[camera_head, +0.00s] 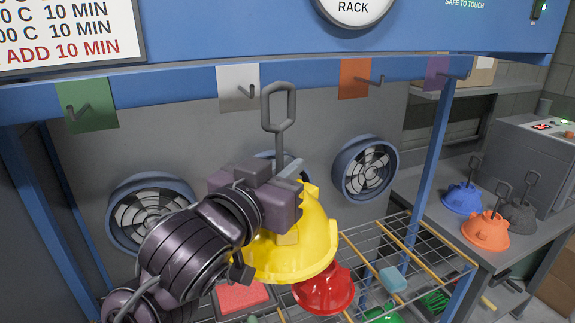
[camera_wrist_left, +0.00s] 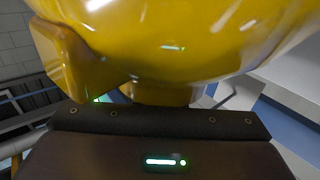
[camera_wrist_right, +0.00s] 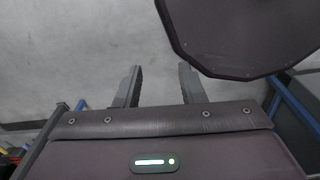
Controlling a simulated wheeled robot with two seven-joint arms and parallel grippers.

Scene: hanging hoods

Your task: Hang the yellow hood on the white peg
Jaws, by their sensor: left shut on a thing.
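The yellow hood (camera_head: 312,245) hangs in the air in front of the rack, dome with a tall grey loop (camera_head: 279,105) standing above it. My left gripper (camera_head: 280,205) is shut on the hood at its near side; in the left wrist view the yellow hood (camera_wrist_left: 180,45) fills the upper part and hides the fingertips. The white plate (camera_head: 238,88) carries a dark hooked peg (camera_head: 247,92). The loop's top appears just right of this peg; I cannot tell the depth gap. My right gripper (camera_wrist_right: 160,85) is open and empty in the right wrist view.
Green (camera_head: 87,104), orange (camera_head: 354,78) and purple (camera_head: 437,72) plates with pegs share the blue rail. A red hood (camera_head: 325,290) is below the yellow one, by a wire shelf (camera_head: 440,258). Blue, orange and grey hoods stand on the right bench (camera_head: 440,220).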

